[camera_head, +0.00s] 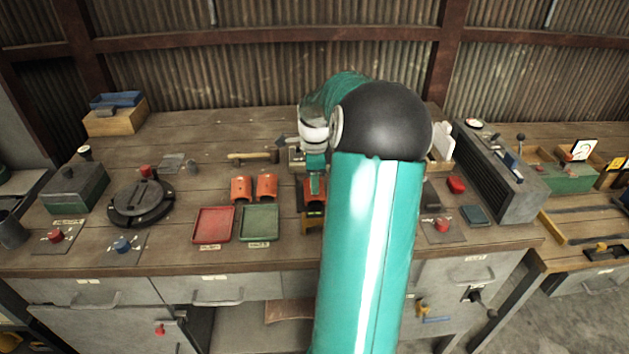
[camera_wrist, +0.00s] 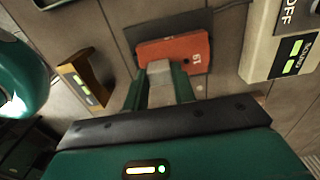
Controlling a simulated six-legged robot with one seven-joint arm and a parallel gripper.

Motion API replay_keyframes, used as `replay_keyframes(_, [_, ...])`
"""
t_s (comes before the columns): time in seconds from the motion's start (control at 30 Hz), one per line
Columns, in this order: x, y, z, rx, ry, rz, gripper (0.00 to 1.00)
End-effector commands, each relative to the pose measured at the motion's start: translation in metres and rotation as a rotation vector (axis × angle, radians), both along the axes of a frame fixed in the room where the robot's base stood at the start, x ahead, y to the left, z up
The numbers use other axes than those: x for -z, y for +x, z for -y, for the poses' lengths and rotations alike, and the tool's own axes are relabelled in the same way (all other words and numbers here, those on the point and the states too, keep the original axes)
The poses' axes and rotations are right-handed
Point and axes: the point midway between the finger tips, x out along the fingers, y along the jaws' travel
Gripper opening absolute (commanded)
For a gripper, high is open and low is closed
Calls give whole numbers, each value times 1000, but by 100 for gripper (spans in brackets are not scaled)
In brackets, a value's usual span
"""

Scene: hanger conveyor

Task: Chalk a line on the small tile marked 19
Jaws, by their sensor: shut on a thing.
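An orange-red tile (camera_wrist: 180,48) with a small dark marking, which looks like an upside-down 19, lies on a dark plate (camera_wrist: 203,20) in the wrist view. My gripper (camera_wrist: 160,84) is shut on a short pale grey piece (camera_wrist: 159,68), perhaps the chalk. Its tip is at the tile's near edge; I cannot tell whether it touches. No chalk line is visible on the tile. In the head view my gripper (camera_head: 315,184) points down at the bench, with orange showing beside it, and my arm hides much of this area.
In the wrist view, a brown-yellow bracket (camera_wrist: 96,72) with green marks stands left, and a pale box (camera_wrist: 280,58) marked OFF stands right. In the head view, two orange pieces (camera_head: 241,188) (camera_head: 266,186), a red tray (camera_head: 213,224) and a green tray (camera_head: 260,222) lie left of my gripper.

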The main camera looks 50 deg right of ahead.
Motion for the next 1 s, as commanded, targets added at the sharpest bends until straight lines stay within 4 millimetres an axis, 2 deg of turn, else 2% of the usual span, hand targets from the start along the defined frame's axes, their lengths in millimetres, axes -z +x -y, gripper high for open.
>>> replay_keyframes(0.6, [1,-11,-12,1,2,-1,6])
replay_keyframes(1.0, [1,-10,-11,1,2,-2,6])
